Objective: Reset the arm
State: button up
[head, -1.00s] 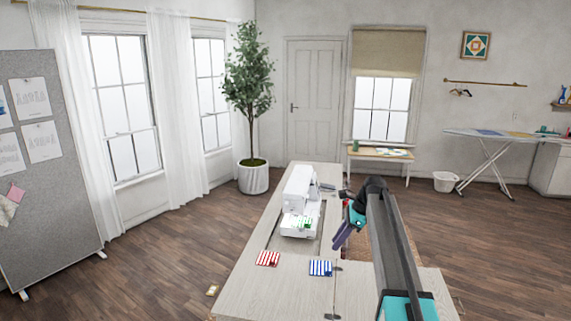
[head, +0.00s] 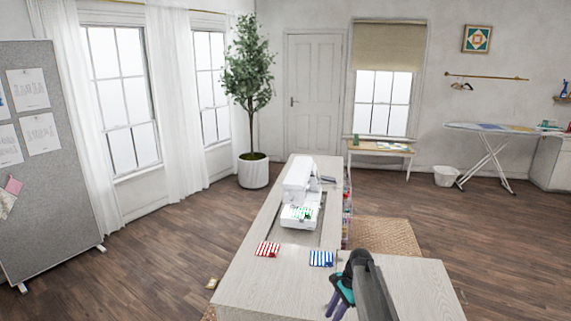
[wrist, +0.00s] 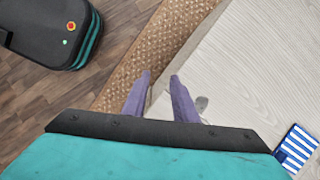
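My gripper (head: 335,306) is low in the head view, over the near part of the sewing cabinet top, with my arm folded back toward me. In the wrist view its two purple fingers (wrist: 158,95) stand apart with nothing between them. They point down past the edge of the pale wooden top (wrist: 240,80) and the woven rug (wrist: 150,55). The fingertips look clear of every object.
A blue-striped cloth (head: 321,258) and a red-striped cloth (head: 267,249) lie on the cabinet top (head: 250,285). A white sewing machine (head: 300,205) stands behind them, with a green-striped piece on it. Open floor (head: 470,250) lies to the right.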

jog(key=s+a+f+n+g+h+b, duration=0.15)
jog(key=s+f+n+b, duration=0.35)
jog(key=s+f, duration=1.55)
jog(key=s+f+n+g+h+b, duration=0.1)
jog(key=s+f+n, duration=0.3)
jog(key=s, duration=0.8)
jog(key=s+d+f+n+g+h+b, duration=0.1)
jog(key=s+f+n, duration=0.4)
jog(key=s, duration=0.8)
notch_tip(320, 180, down, 2)
jog(key=shift+s+d+f+n+g+b, duration=0.2)
jog(key=shift+d+n+g+b, duration=0.1)
jog(key=shift+g+b, duration=0.25)
jog(key=shift+a+r, duration=0.1)
